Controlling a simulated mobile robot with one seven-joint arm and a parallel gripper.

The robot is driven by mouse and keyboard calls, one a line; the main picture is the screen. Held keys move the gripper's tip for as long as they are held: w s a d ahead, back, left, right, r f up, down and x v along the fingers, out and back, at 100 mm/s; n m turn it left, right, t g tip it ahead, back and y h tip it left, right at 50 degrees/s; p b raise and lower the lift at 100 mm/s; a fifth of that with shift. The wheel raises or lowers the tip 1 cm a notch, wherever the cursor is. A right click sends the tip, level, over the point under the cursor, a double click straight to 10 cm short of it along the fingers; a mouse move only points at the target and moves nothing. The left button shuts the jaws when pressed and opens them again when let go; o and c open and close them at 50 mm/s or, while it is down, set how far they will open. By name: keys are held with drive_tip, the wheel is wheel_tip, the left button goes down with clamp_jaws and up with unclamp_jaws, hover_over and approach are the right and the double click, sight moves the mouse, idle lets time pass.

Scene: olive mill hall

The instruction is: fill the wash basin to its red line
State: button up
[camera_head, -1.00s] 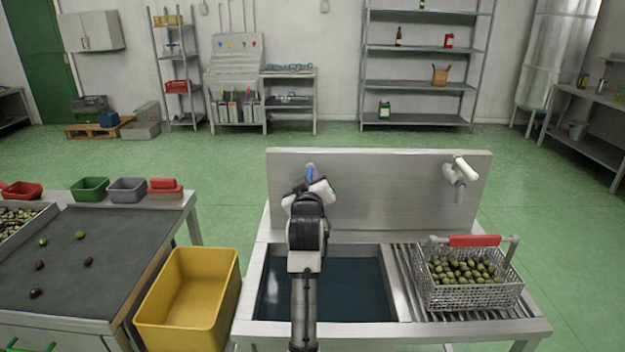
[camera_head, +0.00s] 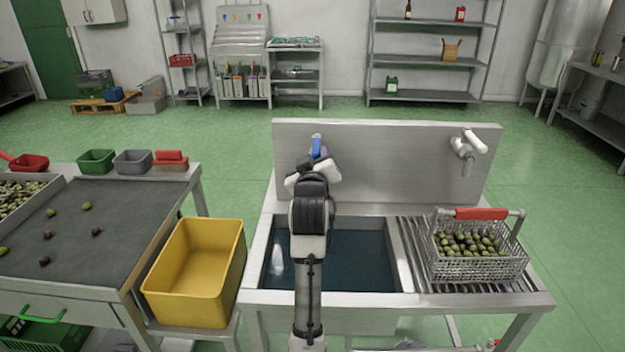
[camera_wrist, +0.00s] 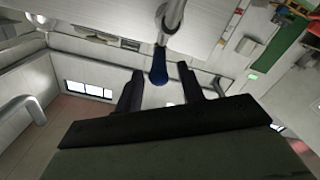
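The wash basin (camera_head: 350,265) is set in a steel sink stand and holds dark water. I cannot make out a red line on its walls. The blue tap handle (camera_head: 317,147) stands at the sink's backsplash, partly hidden behind my gripper. In the wrist view the blue handle (camera_wrist: 158,75) sits at the end of a steel pipe. My gripper (camera_wrist: 160,68) is open, with one dark finger on each side of the handle and gaps showing. No running water is visible; my arm hides part of the basin.
A steel basket of olives (camera_head: 470,265) with a red grip stands on the ribbed drainboard (camera_head: 415,245) at right. A white tap (camera_head: 468,145) is above it. A yellow bin (camera_head: 195,275) and sorting table (camera_head: 90,250) stand at left.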

drive_tip(key=s+b, duration=0.1)
drive_tip(key=s, duration=0.8)
drive_tip(key=shift+s+a+b, duration=0.15)
drive_tip(key=shift+s+b, duration=0.25)
idle(0.9)
